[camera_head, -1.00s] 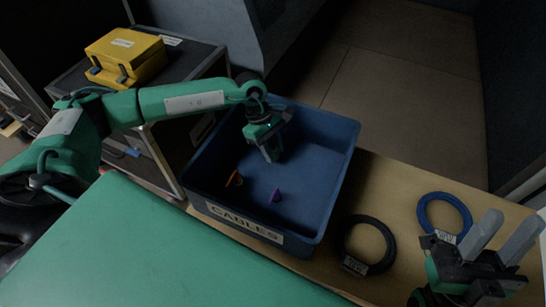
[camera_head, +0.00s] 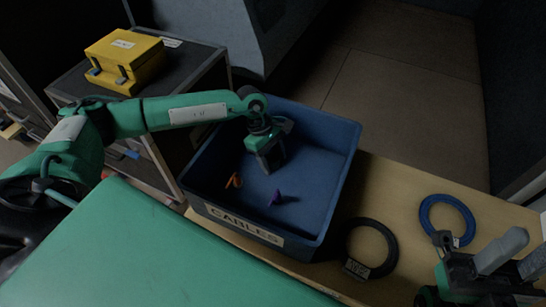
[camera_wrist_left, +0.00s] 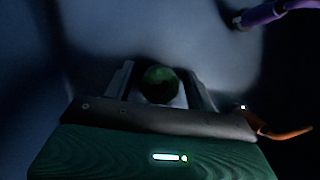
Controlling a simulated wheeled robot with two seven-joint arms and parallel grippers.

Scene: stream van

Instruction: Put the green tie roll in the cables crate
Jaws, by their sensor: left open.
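The blue cables crate (camera_head: 337,187), labelled CABLES, stands on the wooden top. My left gripper (camera_head: 271,166) is inside it, pointing down towards the floor of the crate, near its back. In the left wrist view the green tie roll (camera_wrist_left: 160,85) shows as a dark green round shape between the open fingers of my left gripper (camera_wrist_left: 160,90). It looks to be down in the crate; I cannot tell whether it touches a finger. In the head view the roll is hidden by the gripper. My right gripper (camera_head: 515,258) is empty at the lower right, fingers apart.
A yellow case (camera_head: 125,60) sits on a dark case at left.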

